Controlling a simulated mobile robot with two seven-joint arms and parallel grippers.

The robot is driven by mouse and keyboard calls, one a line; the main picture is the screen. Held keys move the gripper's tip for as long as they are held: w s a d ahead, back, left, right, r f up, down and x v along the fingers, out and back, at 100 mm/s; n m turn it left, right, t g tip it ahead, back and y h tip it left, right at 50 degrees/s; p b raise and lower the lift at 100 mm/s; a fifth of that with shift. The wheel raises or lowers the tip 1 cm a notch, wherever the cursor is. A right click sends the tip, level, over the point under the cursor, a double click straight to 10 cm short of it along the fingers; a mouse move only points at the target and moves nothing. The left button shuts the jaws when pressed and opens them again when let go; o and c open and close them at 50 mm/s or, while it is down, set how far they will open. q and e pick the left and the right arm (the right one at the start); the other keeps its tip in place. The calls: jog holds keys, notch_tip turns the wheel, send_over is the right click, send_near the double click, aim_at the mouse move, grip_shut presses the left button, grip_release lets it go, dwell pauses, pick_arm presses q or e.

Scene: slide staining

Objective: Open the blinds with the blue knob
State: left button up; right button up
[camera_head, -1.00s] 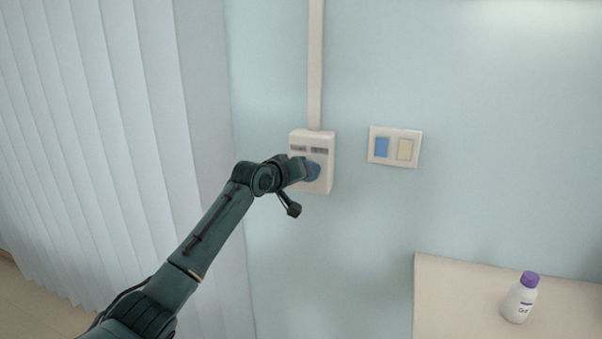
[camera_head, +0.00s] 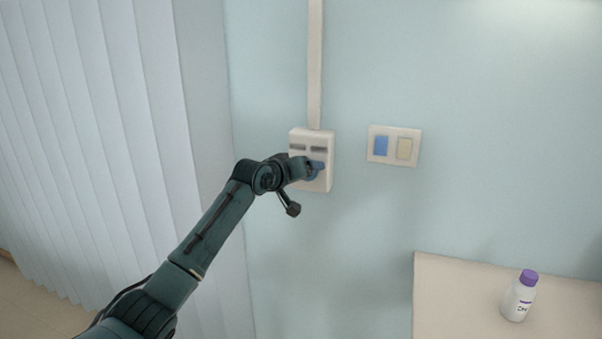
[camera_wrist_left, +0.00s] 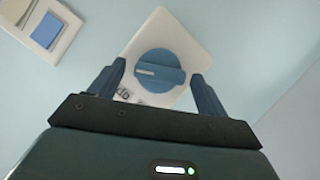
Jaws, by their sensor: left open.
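The blue knob (camera_head: 319,168) is on a white control box (camera_head: 324,137) on the wall, partly hidden by my left gripper (camera_head: 305,170) in the head view. In the left wrist view the round knob (camera_wrist_left: 160,70) has a raised bar across it with a pale mark at one end. My left gripper (camera_wrist_left: 158,73) is open, with one finger on each side of the knob. I cannot tell whether the fingers touch it. The vertical blinds (camera_head: 90,130) hang at the left, with their slats spread across. My right gripper is not in view.
A switch plate (camera_head: 372,152) with a blue and a cream rocker is right of the box. A white conduit (camera_head: 315,65) runs up from the box. A counter (camera_head: 450,290) at the lower right holds a purple-capped bottle (camera_head: 518,300). The wall between is clear.

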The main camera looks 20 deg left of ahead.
pick_arm(q)
jog(key=b+v, duration=0.2)
jog(key=v, duration=1.1)
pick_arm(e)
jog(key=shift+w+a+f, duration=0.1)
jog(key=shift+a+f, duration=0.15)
pick_arm(q)
jog(key=shift+s, duration=0.1)
